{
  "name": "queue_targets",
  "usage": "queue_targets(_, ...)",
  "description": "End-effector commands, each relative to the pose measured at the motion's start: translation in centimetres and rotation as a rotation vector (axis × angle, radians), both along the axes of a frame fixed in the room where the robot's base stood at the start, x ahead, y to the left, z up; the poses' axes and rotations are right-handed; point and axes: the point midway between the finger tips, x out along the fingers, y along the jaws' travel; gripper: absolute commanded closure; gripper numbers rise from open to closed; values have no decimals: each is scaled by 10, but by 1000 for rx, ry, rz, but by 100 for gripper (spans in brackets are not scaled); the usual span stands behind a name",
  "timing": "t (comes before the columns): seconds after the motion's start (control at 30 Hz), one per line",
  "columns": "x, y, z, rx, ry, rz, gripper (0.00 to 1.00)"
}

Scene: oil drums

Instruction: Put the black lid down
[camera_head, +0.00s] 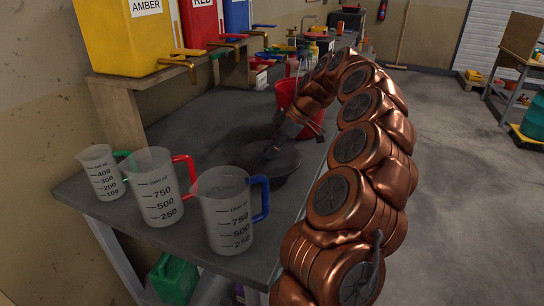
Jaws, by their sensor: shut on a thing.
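The black lid (285,170) is a dark round disc in the middle of the view, over the dark bench top (180,235). My gripper (268,153) is shut on the lid, at the end of my copper-coloured arm that reaches in from the right. The fingers are small and dark here, so their exact grip on the lid is hard to make out. I cannot tell whether the lid touches the bench or hangs just above it.
Clear measuring jugs with green (103,172), red (155,188) and blue (226,210) handles stand along the near bench edge. A red bucket (286,94) stands behind my gripper. Yellow (125,45), red and blue tanks with taps line a raised shelf. Bench between is clear.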

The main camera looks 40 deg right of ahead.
Motion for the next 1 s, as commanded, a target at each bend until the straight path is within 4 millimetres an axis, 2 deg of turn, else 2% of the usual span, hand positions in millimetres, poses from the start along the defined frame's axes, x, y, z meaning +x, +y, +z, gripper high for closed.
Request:
queue_targets(0.3,-1,0,-29,2,1,0,100)
queue_targets(0.7,-1,0,-34,0,0,-1,100)
queue_targets(0.73,-1,0,-34,0,0,-1,72)
queue_targets(0.97,-1,0,-33,1,1,0,48)
queue_targets(1.0,-1,0,-33,1,1,0,47)
